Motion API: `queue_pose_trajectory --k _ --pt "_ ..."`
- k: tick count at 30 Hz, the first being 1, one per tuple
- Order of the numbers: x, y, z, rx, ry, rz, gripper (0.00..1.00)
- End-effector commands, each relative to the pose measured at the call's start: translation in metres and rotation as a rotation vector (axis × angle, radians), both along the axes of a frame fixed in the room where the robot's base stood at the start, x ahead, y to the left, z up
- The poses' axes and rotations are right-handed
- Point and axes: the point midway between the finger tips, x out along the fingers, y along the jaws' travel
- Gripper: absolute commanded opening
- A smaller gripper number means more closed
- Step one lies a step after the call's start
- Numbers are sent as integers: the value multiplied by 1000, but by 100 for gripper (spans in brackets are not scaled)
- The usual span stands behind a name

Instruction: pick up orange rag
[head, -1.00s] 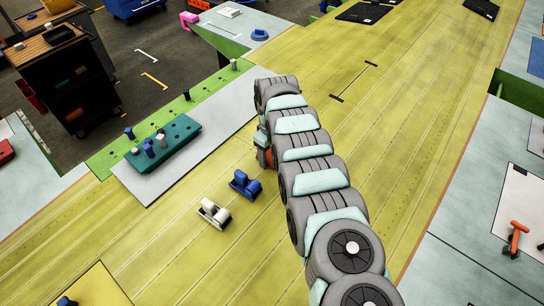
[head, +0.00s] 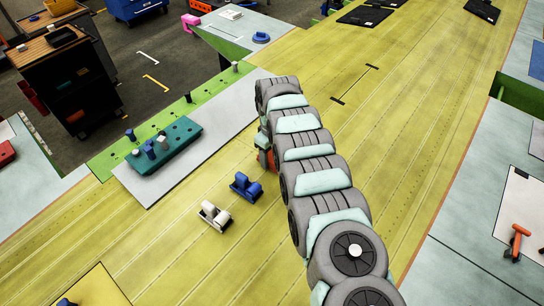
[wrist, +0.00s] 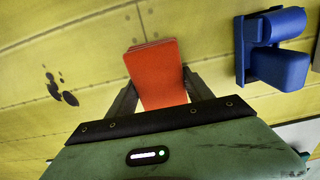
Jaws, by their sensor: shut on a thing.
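The orange rag (wrist: 157,74) is a flat folded rectangle between the two fingers of my gripper (wrist: 158,92) in the wrist view. The gripper is shut on it, one dark finger at each side. In the head view a small part of the orange rag (head: 272,161) shows beside my arm. My gripper is mostly hidden there behind the arm links. How far the rag is from the yellow wing skin is hard to tell.
A blue clamp-like part (head: 246,186) and a white one (head: 214,215) stand on the yellow wing skin (head: 330,130) left of my arm. A teal block with pegs (head: 175,150) lies on a grey sheet (head: 135,185). The skin right of my arm is largely clear.

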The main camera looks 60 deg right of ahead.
Motion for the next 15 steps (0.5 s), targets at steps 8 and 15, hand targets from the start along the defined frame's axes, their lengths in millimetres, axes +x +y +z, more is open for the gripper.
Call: queue_pose_trajectory --k 8,15 --pt "1 -2 34 -9 -2 1 20" --pt "0 -1 83 -6 -3 -2 20"
